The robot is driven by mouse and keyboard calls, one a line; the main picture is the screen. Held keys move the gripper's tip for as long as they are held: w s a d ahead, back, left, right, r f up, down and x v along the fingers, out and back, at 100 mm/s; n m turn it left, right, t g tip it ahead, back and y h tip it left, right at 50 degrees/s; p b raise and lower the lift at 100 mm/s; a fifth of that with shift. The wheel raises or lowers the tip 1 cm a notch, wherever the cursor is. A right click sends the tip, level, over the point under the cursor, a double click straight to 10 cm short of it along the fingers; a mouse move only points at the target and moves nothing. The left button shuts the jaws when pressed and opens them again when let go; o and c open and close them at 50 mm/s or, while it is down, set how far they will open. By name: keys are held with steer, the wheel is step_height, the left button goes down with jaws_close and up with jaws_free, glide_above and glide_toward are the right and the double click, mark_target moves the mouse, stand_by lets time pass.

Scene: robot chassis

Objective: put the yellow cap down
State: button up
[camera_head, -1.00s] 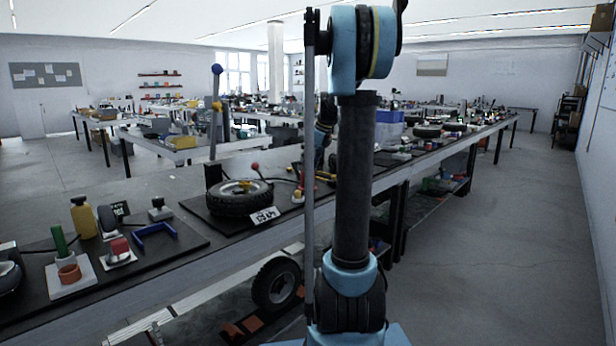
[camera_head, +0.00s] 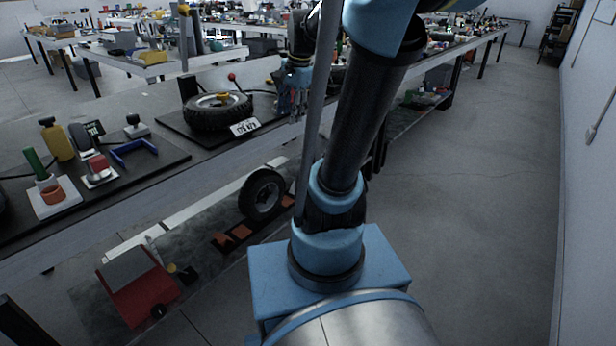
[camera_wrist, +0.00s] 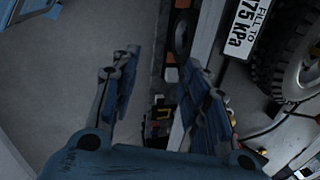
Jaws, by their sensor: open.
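A small yellow piece (camera_head: 222,97), which looks like the yellow cap, lies on the hub of the tyred wheel (camera_head: 215,116) on the bench. It is too small to make out clearly. My gripper (camera_head: 292,92) hangs to the right of this wheel, by the bench's front edge, partly behind my arm. In the wrist view my gripper (camera_wrist: 160,92) has its two fingers wide apart, with nothing held between them. The tyre (camera_wrist: 275,75) shows at the right of that view, to one side of the fingers.
A white pressure sign (camera_head: 244,127) lies before the wheel. A yellow bottle (camera_head: 58,142), a blue bracket (camera_head: 134,152) and small parts stand further left. Below the bench are another wheel (camera_head: 262,195) and a red box (camera_head: 138,290). The floor at right is clear.

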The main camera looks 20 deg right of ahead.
steer(key=s+d+f+n+h, duration=0.1)
steer(key=s+f+n, duration=1.1)
steer(key=s, duration=0.5)
steer(key=shift+d+f+h, duration=0.3)
steer(key=shift+d+f, duration=0.05)
steer(key=shift+f, duration=0.5)
